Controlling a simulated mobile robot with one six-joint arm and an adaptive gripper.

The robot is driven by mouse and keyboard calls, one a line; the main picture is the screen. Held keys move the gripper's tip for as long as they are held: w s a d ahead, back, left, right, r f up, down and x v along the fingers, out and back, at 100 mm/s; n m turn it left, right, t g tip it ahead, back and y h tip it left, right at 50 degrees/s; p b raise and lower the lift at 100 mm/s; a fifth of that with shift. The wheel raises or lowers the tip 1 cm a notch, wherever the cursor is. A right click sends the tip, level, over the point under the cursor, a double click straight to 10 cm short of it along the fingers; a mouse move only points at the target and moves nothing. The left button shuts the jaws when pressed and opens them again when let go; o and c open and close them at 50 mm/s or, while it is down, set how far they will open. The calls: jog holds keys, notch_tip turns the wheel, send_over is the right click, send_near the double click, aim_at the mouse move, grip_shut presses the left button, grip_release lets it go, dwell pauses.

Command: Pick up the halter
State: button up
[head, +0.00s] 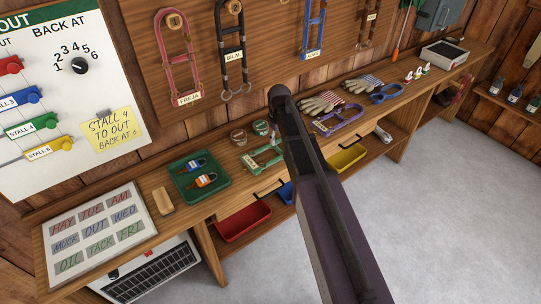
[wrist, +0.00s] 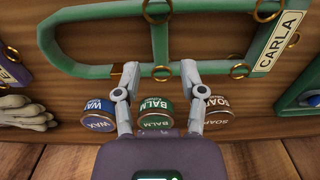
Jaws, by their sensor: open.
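A green halter (head: 258,158) with metal rings lies on the wooden bench, right of the green tray. In the wrist view the green halter (wrist: 105,70) fills the top and carries a tag (wrist: 273,46) reading CARLA. My gripper (wrist: 155,74) is open and empty over it. Its fingertips overlap the halter's near strap, one on each side of a brass ring and a cross strap. I cannot tell whether they touch it. In the head view my arm hides part of the halter's right end, and the gripper is not clearly visible.
Wax, balm (wrist: 155,113) and soap tins stand close under my fingers. Gloves (head: 322,103), a purple halter (head: 338,121) and a blue item (head: 387,93) lie further right on the bench. A green tray (head: 214,194) holds padlocks. Labelled halters hang on the wall behind.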

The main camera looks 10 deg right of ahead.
aim_at(279, 149)
jog(key=shift+s+d+f+b, duration=0.1)
jog(key=shift+s+f+b, duration=0.05)
jog(key=shift+f+b, duration=0.55)
jog(key=shift+s+f+b, duration=0.1)
jog(key=shift+f+b, duration=0.5)
jog(key=shift+f, duration=0.2)
jog(key=shift+f+b, duration=0.85)
grip_shut()
